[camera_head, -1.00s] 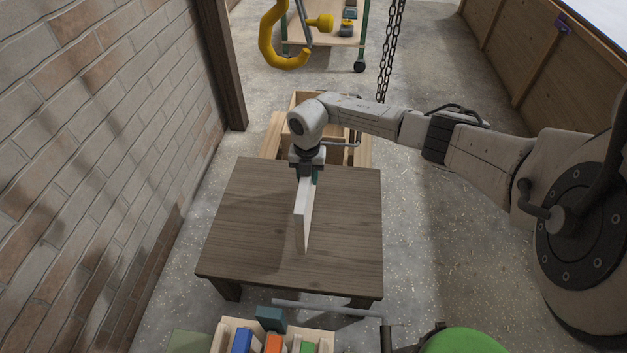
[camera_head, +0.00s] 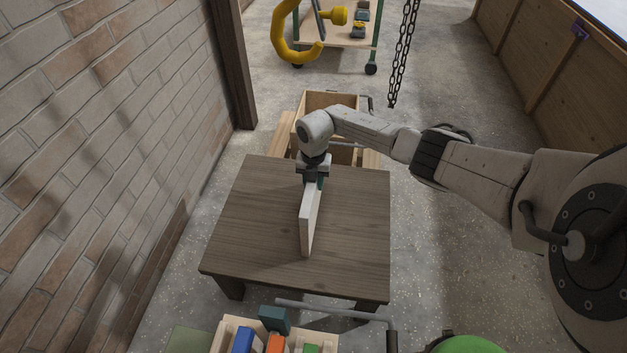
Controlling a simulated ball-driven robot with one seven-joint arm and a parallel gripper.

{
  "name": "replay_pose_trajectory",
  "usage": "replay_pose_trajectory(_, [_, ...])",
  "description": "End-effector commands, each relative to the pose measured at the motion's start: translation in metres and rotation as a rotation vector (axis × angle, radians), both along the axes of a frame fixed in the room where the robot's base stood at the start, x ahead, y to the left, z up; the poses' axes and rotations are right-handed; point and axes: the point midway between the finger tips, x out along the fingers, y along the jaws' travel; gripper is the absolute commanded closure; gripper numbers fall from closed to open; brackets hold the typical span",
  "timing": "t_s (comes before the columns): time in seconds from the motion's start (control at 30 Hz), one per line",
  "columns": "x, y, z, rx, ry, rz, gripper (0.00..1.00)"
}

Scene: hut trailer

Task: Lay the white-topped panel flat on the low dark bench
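The low dark bench (camera_head: 250,228) stands in the middle of the head view, its wooden top bare apart from the panel. The panel (camera_head: 308,222) is a thin pale board seen nearly edge-on. It is upright on its edge, over the middle of the bench. I cannot tell whether its lower edge touches the bench top. My gripper (camera_head: 313,180) points down at the panel's far end and is shut on it. The fingertips are partly hidden by the panel and the gripper body.
An open wooden box (camera_head: 329,101) stands behind the bench. A wooden crate (camera_head: 222,334) with several coloured blocks and a green round seat (camera_head: 468,345) are in front. A brick wall (camera_head: 90,150) runs along the left. A chain (camera_head: 402,55) hangs behind my arm. Bench top is clear around the panel.

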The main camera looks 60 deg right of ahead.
Motion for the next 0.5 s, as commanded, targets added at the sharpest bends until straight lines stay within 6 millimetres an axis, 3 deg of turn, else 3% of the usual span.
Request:
replay_pose_trajectory(0.13, [0.0011,-0.001,-0.0017,0.0,-0.003,-0.001,1.0])
replay_pose_trajectory(0.17, [0.0001,-0.0001,-0.0024,0.0,0.0,-0.001,0.64])
replay_pose_trajectory(0.4, [0.0001,0.0001,-0.0024,0.0,0.0,0.0,0.41])
replay_pose_trajectory(0.5, [0.0001,0.0001,-0.0024,0.0,0.0,0.0,0.41])
